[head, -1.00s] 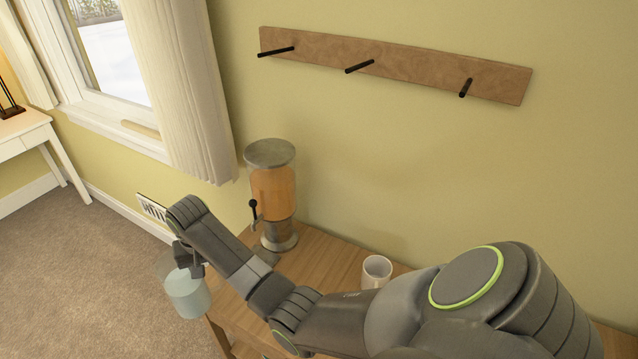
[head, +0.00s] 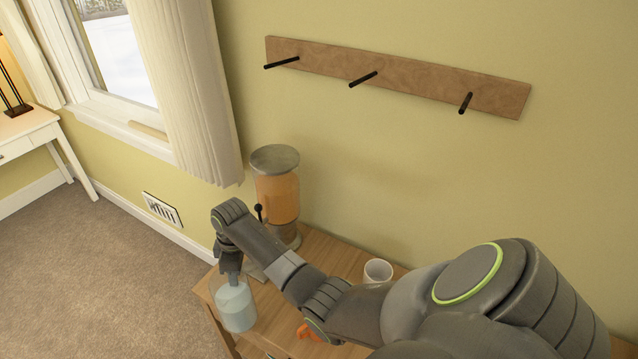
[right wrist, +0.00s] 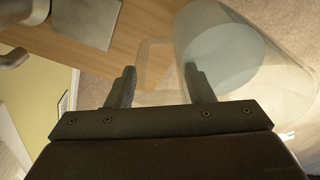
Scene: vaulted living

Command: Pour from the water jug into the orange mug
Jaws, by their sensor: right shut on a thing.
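The clear water jug (head: 237,308), holding pale blue water, hangs from my right gripper (head: 231,275) at the left end of the wooden table and looks close to upright. In the right wrist view my right gripper (right wrist: 160,85) is shut on the jug's clear handle (right wrist: 155,60), and the jug (right wrist: 245,55) lies to its right. A small bit of the orange mug (head: 307,333) shows beside my right forearm at the bottom. The arm hides most of that mug. My left gripper is not in view.
A drink dispenser (head: 276,190) with orange liquid stands at the table's back, behind my right arm. A white mug (head: 377,271) stands near the wall. The wooden table (head: 325,250) has bare top between them. A peg rail (head: 400,78) is on the wall above.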

